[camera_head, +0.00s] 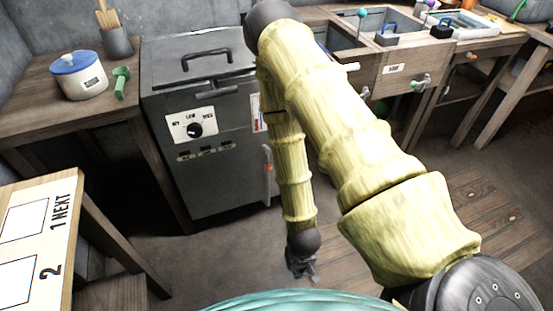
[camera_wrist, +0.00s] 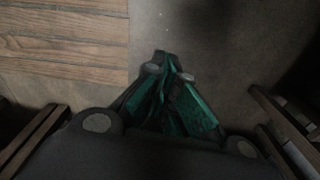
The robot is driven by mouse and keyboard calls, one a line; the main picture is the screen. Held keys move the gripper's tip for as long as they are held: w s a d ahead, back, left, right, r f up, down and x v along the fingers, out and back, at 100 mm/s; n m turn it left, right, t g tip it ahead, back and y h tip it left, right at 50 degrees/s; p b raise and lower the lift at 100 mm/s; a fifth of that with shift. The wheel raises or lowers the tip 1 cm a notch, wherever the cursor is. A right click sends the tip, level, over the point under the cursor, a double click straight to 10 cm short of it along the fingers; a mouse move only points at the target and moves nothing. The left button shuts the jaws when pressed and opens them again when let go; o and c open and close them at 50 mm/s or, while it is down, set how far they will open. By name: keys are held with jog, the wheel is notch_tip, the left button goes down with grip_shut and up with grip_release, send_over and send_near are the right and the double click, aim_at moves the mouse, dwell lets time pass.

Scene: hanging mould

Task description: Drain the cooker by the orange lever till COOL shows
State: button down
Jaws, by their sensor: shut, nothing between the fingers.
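The cooker (camera_head: 225,185) is a dark grey box with a lid and a black handle on top. Its front has a white dial panel (camera_head: 191,125) with a black knob, and a row of small dark indicators (camera_head: 205,149) whose lettering I cannot read. The orange lever (camera_head: 268,165) is upright at the cooker's right front edge, just left of my forearm. My gripper (camera_head: 301,268) hangs low over the floor, in front of and below the lever and apart from it. In the wrist view my gripper (camera_wrist: 168,62) is shut and empty above the floor.
A wooden table at left holds a white pot with a blue lid (camera_head: 78,76), a green scoop (camera_head: 121,82) and a utensil cup (camera_head: 117,41). A numbered board (camera_head: 38,235) is at near left. A workbench with a drawer (camera_head: 392,69) stands at right. Floor around my gripper is clear.

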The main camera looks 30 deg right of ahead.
jog(key=w+d+r+m+t+y, duration=0.1)
jog(key=w+d+r+m, duration=0.4)
jog(key=w+d+m, duration=0.2)
jog(key=w+d+r+m+t+y, duration=0.1)
jog(key=w+d+r+m, duration=0.4)
jog(key=w, duration=0.7)
jog(key=w+d+r+m+t+y, duration=0.1)
jog(key=w+d+r+m+t, duration=0.1)
jog(key=w+d+r+m, duration=0.4)
jog(key=w+d+m, duration=0.2)
jog(key=w+m, duration=0.1)
jog(key=w, duration=0.1)
jog(key=shift+w+d, duration=0.15)
jog(key=shift+d, duration=0.15)
jog(key=shift+f, duration=0.15)
jog(key=w+a+f+b, duration=0.3)
jog(key=w+a+f, duration=0.2)
jog(key=f, duration=0.4)
jog(key=shift+w+a+f+b, duration=0.3)
jog(key=shift+w+a+f, duration=0.1)
jog(key=shift+w, duration=0.2)
